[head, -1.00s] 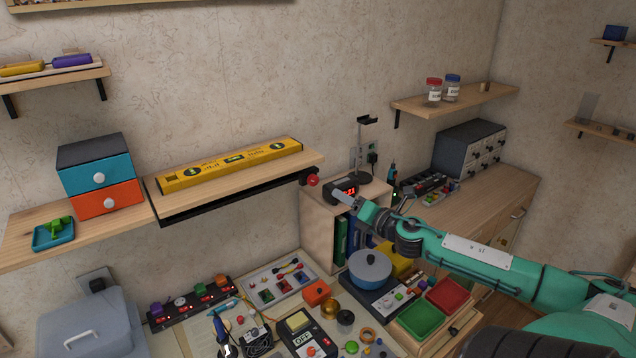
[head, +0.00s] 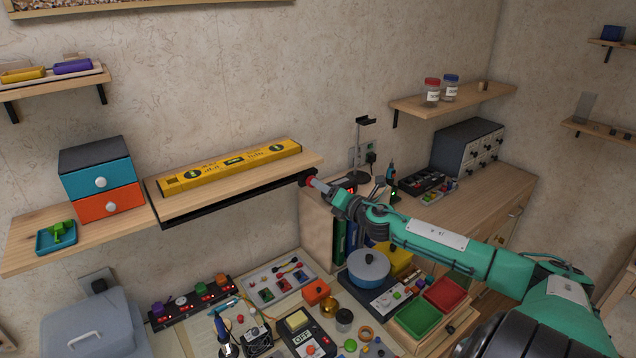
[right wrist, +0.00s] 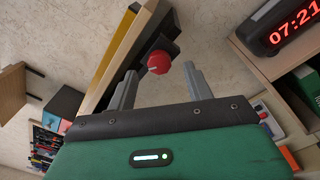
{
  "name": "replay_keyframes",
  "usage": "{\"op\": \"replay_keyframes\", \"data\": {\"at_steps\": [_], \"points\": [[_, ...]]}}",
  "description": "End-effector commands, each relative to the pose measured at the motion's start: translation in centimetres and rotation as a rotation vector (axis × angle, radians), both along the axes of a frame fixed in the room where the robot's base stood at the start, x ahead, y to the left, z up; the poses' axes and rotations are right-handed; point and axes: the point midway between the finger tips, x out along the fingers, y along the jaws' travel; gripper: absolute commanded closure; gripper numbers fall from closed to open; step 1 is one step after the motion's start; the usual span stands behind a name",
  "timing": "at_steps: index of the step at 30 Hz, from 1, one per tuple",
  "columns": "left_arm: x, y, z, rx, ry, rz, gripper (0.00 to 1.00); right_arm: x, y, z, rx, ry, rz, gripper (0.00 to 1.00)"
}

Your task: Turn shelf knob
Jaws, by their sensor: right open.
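The red shelf knob (right wrist: 159,62) is on a black mount at the end of the wooden shelf (head: 240,189) that carries a yellow spirit level (head: 229,167). My left gripper is not in view.
A digital clock (right wrist: 288,22) stands on a small cabinet close to the right of my gripper. A blue pot (head: 369,270) and several devices crowd the bench below. The wall stands behind the shelf.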

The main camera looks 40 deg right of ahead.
Motion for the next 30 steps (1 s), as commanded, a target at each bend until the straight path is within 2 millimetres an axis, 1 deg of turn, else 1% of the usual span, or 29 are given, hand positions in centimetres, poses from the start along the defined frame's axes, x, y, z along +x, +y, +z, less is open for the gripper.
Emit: {"op": "replay_keyframes", "data": {"at_steps": [1,6,12,17,25,26,30], "points": [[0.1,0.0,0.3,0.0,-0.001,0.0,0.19,0.5,0.0,0.3,0.001,-0.003,-0.001,0.48],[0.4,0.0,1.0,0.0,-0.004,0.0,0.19,1.9,-0.1,0.3,0.001,-0.002,-0.001,0.48],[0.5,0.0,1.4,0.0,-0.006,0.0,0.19,3.0,-0.1,0.1,0.0,-0.001,-0.001,0.48],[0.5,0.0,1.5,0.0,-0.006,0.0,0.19,3.4,-0.1,0.1,-0.001,-0.001,0.001,0.48],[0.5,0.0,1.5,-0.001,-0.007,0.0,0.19,3.5,-0.1,0.0,-0.001,0.0,0.001,0.48],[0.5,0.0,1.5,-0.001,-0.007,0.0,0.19,3.5,-0.1,0.0,-0.001,0.0,0.001,0.52],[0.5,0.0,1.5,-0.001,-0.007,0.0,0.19,3.5,-0.1,0.0,-0.001,0.0,0.001,0.79]]}}
